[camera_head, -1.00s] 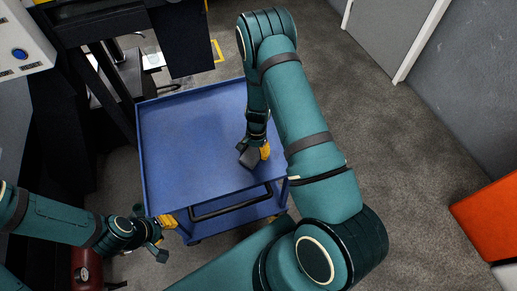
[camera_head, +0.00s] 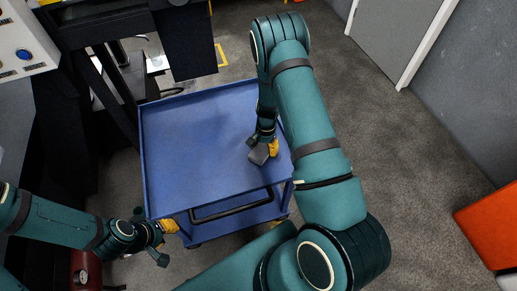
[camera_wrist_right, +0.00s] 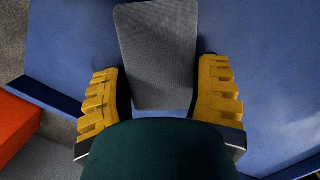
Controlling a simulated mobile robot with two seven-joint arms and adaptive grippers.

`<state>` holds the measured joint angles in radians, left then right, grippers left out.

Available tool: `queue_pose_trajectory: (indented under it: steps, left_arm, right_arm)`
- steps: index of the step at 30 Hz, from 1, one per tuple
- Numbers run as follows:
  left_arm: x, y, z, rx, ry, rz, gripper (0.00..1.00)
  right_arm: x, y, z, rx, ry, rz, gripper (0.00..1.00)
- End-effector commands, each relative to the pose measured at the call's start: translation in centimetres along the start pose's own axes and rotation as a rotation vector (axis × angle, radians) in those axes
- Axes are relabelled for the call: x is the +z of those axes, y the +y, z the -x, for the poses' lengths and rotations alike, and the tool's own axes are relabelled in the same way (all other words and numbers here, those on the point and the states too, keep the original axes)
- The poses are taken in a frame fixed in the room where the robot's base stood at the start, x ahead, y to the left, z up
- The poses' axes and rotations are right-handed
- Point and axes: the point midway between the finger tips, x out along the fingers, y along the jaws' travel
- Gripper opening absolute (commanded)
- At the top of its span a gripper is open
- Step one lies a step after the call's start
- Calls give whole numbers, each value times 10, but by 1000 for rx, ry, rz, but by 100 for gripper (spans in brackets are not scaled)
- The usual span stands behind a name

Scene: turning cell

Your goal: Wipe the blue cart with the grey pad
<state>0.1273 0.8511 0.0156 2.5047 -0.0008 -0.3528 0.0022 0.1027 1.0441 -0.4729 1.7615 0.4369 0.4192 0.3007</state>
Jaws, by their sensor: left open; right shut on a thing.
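The blue cart (camera_head: 200,150) stands in the middle of the head view, with a raised rim and a black handle bar at its near side. My right gripper (camera_head: 266,150) points down over the right part of its top. It is shut on the grey pad (camera_head: 259,154). In the right wrist view the grey pad (camera_wrist_right: 157,55) sits between the yellow fingers over the blue surface. Whether the pad touches the top is hard to tell. My left gripper (camera_head: 168,240) is open and empty beside the cart's near left corner.
A dark machine (camera_head: 90,90) stands close along the cart's left and far side. An orange object (camera_head: 488,228) lies at the right edge near the grey wall (camera_head: 470,80). Grey floor (camera_head: 400,150) is free right of the cart. A red object (camera_head: 85,268) is low at the left.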

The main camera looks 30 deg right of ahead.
Motion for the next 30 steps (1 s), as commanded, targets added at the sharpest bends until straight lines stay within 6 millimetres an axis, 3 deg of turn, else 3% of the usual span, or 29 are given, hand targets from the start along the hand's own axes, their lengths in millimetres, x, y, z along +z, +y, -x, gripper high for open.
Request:
queue_pose_trajectory:
  steps: [30]
  left_arm:
    - [0,-2,-4,0,0,0,34]
  right_arm:
    - [-41,40,4,1,1,-2,24]
